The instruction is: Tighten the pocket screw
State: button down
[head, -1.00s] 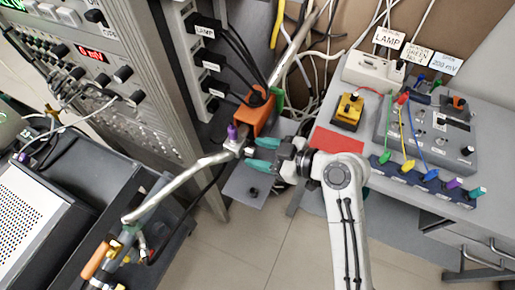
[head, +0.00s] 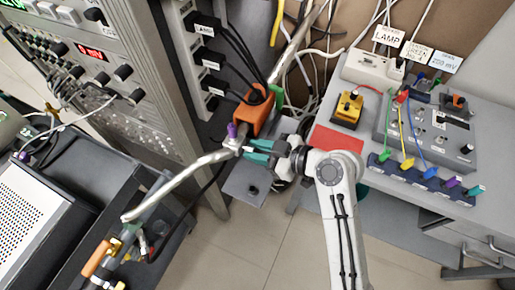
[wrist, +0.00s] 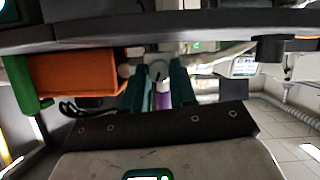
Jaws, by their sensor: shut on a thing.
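The pocket screw appears to be the small purple knob (head: 232,130) on a silver fitting where the metal tube (head: 180,183) meets the orange box (head: 255,112). My gripper (head: 246,151) comes from the right, its teal fingers close together at that fitting. In the wrist view the purple piece (wrist: 162,96) shows between the two teal fingers (wrist: 161,88), and they are shut on it. The knob's lower part and its thread are hidden by the fingers. I cannot tell how tight it is.
A tall instrument rack (head: 150,90) with a black-socketed strip stands at the left. A grey bench (head: 400,195) with coloured plugs and a red plate (head: 338,140) is at the right. Cables hang behind the orange box. The floor in front is clear.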

dwell(0.3)
jog(key=m+g, duration=0.2)
jog(key=m, duration=0.1)
jog(key=shift+w+y+p, duration=0.25)
jog(key=shift+y+p, duration=0.05)
jog(key=shift+y, duration=0.1)
jog(key=shift+w+d+m+g+y, duration=0.1)
jog(key=shift+m+g+y, duration=0.4)
jog(key=shift+m, duration=0.6)
jog(key=shift+f, duration=0.1)
jog(key=c, duration=0.9)
grip_release()
jog(key=b+v, duration=0.2)
jog(key=v, duration=0.8)
jog(key=shift+d+r, duration=0.2)
jog(key=shift+d, duration=0.15)
